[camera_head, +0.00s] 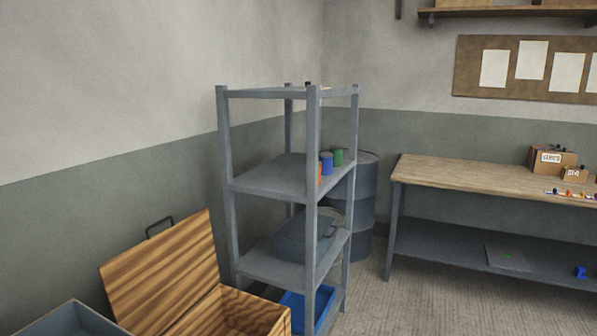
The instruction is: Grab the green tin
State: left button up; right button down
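A small green tin (338,157) stands on the middle shelf of a grey metal shelf unit (270,177), near its right rear side. A blue tin (326,163) stands just in front of it, and an orange-red tin (319,172) is partly hidden behind the front right post. Neither of my grippers is in view.
A grey toolbox (303,238) and a blue bin (297,303) sit lower in the unit. An open wooden chest (165,275) stands at the left. A grey drum (364,205) is behind the unit. A workbench (470,176) is at the right, with clear floor (420,300) before it.

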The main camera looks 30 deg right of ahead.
aim_at(337, 151)
jog(key=i+l, duration=0.15)
jog(key=l, duration=0.25)
jog(key=i+l+u, duration=0.1)
jog(key=l, duration=0.3)
jog(key=i+l, duration=0.1)
jog(key=l, duration=0.3)
jog(key=i+l, duration=0.15)
jog(key=l, duration=0.25)
jog(key=i+l+u, duration=0.1)
jog(key=l, duration=0.4)
jog(key=i+l+u, duration=0.15)
jog(key=l, duration=0.35)
jog(key=i+l+u, duration=0.1)
jog(key=i+l, duration=0.15)
jog(key=l, duration=0.25)
jog(key=i+l+u, duration=0.1)
jog(key=l, duration=0.45)
jog(key=i+l+u, duration=0.15)
jog(key=l, duration=0.35)
jog(key=l+u, duration=0.1)
jog(key=l, duration=0.45)
